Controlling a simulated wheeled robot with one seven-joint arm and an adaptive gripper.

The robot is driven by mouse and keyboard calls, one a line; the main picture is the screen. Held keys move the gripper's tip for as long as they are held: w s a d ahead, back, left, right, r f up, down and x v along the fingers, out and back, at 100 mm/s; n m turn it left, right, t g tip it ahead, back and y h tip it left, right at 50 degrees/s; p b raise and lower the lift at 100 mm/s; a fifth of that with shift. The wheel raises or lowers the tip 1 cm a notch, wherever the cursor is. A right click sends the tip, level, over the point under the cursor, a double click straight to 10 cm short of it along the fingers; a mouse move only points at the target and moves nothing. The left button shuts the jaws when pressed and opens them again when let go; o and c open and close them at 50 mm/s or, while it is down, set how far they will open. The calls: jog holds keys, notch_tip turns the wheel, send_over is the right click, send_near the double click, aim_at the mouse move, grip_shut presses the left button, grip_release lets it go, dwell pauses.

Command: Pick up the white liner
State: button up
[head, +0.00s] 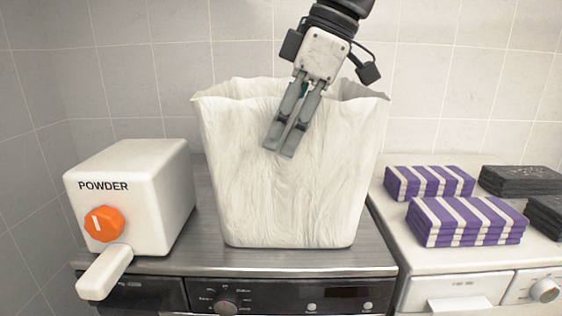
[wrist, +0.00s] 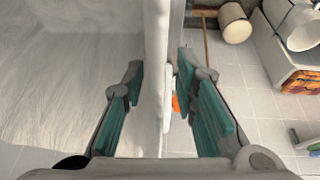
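The white liner (head: 290,200) is a large, upright, open-topped bag-like form with a wavy rim and fine wrinkles, on the metal-topped appliance. My gripper (head: 281,152) comes down from above and overlaps the liner's front face in the head view, covering part of the front rim. In the wrist view my gripper (wrist: 160,62) has its teal-padded fingers apart, with a pale upright strip between them. The strip looks like part of the liner. I cannot tell whether either finger touches it. The liner's inside is mostly hidden in the head view.
A white powder dispenser (head: 145,195) with an orange knob stands left of the liner. Purple-striped towels (head: 465,222) and dark towels (head: 520,180) lie on the white appliance at right. A tiled wall (head: 110,80) is behind. The wrist view shows tiled floor (wrist: 240,90).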

jog(key=shift+c, duration=0.6)
grip_shut()
jog(key=shift+r, duration=0.1)
